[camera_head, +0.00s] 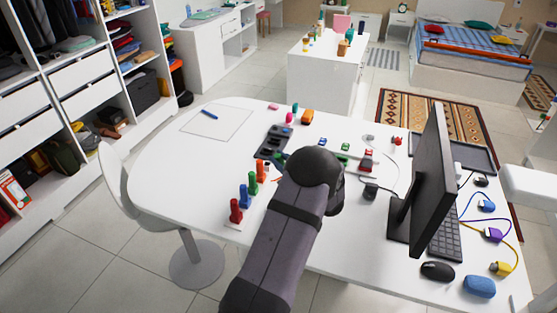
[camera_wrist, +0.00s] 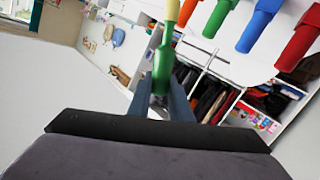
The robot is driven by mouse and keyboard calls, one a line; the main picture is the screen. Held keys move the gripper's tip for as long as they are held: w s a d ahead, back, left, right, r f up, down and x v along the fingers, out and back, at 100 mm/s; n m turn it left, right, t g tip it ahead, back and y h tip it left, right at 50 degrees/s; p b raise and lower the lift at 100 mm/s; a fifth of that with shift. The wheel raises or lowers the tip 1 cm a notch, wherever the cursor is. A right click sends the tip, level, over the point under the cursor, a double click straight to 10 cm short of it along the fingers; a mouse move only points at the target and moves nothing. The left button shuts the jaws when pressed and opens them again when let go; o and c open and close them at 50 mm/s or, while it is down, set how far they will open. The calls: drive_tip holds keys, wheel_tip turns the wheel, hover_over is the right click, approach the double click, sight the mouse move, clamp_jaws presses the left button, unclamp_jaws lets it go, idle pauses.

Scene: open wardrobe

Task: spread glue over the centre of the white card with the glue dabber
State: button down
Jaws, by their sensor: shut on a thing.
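My gripper (camera_wrist: 163,85) is shut on a green-handled tool with a pale yellow end, which looks like the glue dabber (camera_wrist: 164,50). In the head view my dark arm covers the gripper and the tool. A white sheet with a thin dark outline (camera_head: 232,122), which may be the white card, lies flat at the far left of the white table. A small blue stick (camera_head: 209,114) lies on it. I cannot make out any glue on the sheet.
Upright orange (camera_head: 262,168), green (camera_head: 253,185), blue (camera_head: 245,196) and red (camera_head: 236,211) pieces stand in a row left of my arm. A dark tray (camera_head: 270,143) lies beyond them. The monitor (camera_head: 432,185) stands right. The table's left part is clear.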

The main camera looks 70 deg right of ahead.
drive_tip(key=shift+f+b, duration=1.4)
drive_tip(key=shift+f, duration=0.95)
drive_tip(key=shift+r+b, duration=0.15)
drive_tip(key=shift+b, duration=0.95)
